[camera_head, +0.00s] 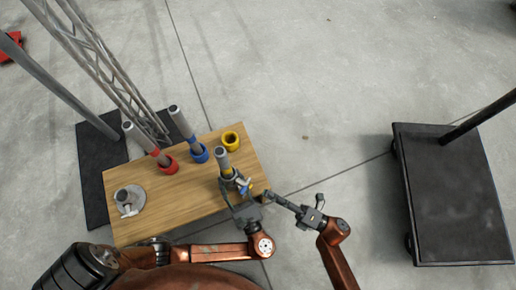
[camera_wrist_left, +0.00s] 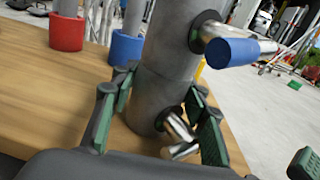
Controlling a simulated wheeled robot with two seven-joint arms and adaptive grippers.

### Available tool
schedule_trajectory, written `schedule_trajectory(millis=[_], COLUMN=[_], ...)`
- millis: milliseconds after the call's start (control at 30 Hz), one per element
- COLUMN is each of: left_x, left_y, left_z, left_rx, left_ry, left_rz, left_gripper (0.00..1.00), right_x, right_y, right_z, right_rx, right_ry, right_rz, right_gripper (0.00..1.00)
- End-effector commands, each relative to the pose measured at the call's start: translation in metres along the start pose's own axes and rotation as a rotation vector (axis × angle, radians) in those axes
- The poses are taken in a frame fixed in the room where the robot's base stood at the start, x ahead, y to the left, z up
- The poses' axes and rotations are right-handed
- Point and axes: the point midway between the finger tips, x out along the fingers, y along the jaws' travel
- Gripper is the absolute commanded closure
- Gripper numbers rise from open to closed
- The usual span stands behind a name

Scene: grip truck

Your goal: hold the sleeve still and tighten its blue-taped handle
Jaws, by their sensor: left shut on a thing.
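The grey metal sleeve (camera_wrist_left: 155,70) stands upright at the right front of the wooden board, with a tube (camera_head: 221,158) with a yellow band rising from it in the head view. Its blue-taped handle (camera_wrist_left: 232,52) sticks out to the right near the top in the left wrist view; it shows small in the head view (camera_head: 246,184). A bare metal handle (camera_wrist_left: 178,130) sticks out lower down. My left gripper (camera_wrist_left: 155,115) is shut on the sleeve, green pads on either side. My right gripper (camera_head: 266,196) is just right of the sleeve, apart from the blue handle; its jaw opening is unclear.
A red cup (camera_head: 167,166) and a blue cup (camera_head: 198,153) hold tubes on the board (camera_head: 165,205). A yellow ring (camera_head: 231,141) stands empty behind the sleeve. A round metal base (camera_head: 129,197) is at left. A black cart (camera_head: 455,205) stands right, with clear floor between.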

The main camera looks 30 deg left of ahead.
Motion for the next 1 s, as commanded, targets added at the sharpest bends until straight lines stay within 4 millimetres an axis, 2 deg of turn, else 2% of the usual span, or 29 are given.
schedule_trajectory(millis=[33,200,633,667,933,1000], left_x=[0.0,0.0,0.0,0.0,0.0,0.0], left_y=[0.001,0.001,0.001,0.001,0.0,0.0], left_z=[-0.001,-0.001,-0.001,-0.001,-0.001,-0.001], left_rx=[0.002,0.002,0.002,0.002,0.001,0.001], left_ry=[0.002,0.002,0.002,0.002,0.001,0.001], left_rz=[0.0,0.0,0.0,0.0,0.0,0.0], left_gripper=[1.0,1.0,1.0,0.57,0.38,0.38], right_x=[-0.009,-0.024,-0.027,-0.027,-0.026,-0.026], right_y=[-0.001,-0.001,0.0,0.0,0.0,0.0], right_z=[0.0,0.0,0.0,0.0,0.0,0.0], right_rx=[0.0,0.0,0.0,0.0,0.0,0.0], right_ry=[-0.002,-0.001,0.0,0.0,0.0,0.0], right_rz=[-0.003,-0.002,0.0,0.0,0.0,0.0], right_gripper=[0.63,0.63,0.63,0.63,0.63,0.63])
